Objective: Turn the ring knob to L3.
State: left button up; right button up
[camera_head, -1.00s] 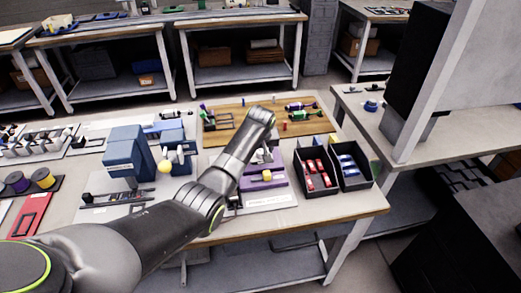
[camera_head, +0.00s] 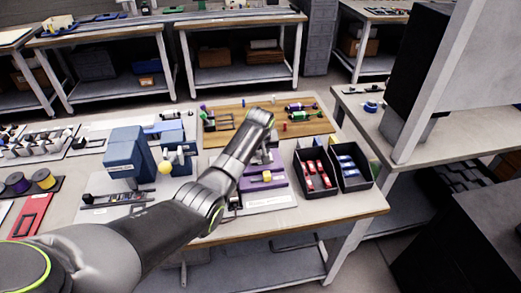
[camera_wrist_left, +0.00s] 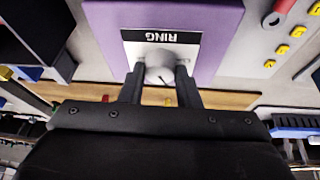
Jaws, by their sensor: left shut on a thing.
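The ring knob (camera_wrist_left: 160,66) is a round, light grey knob on a plate (camera_wrist_left: 203,36) labelled RING, upside down in the left wrist view. The plate is on a purple unit (camera_wrist_left: 222,18); purple also shows in the head view (camera_head: 262,182) below my left wrist. My left gripper (camera_wrist_left: 159,70) is shut on the knob, with one dark finger on each side. A dark pointer line shows on the knob. I cannot read any L3 mark or the setting. In the head view, my left arm hides the knob. My right gripper is not in view.
Black bins (camera_head: 352,174) with red and blue parts stand right of the purple unit. A wooden board (camera_head: 225,133) with tools lies behind. The table's front edge is close.

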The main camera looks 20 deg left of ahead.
pick_arm(q)
jog(key=shift+r+m+h+p, duration=0.2)
jog(key=shift+m+h+p, duration=0.2)
jog(key=shift+m+p, duration=0.4)
jog(key=shift+a+m+h+p, duration=0.1)
jog(key=shift+m+h+p, duration=0.2)
jog(key=shift+m+p, duration=0.35)
jog(key=m+h, duration=0.1)
jog(key=m, duration=0.2)
jog(key=shift+a+f, duration=0.1)
jog(key=shift+f, duration=0.05)
jog(key=m+h, duration=0.1)
jog(key=m, duration=0.1)
jog(key=shift+f+m, duration=0.1)
jog(key=shift+m, duration=0.25)
jog(key=shift+w+m+g+h+b, duration=0.1)
jog(key=shift+m+g+h+b, duration=0.35)
jog(key=shift+m+b, duration=0.7)
jog(key=shift+m, duration=0.35)
jog(key=o, duration=1)
jog(key=shift+a, duration=0.1)
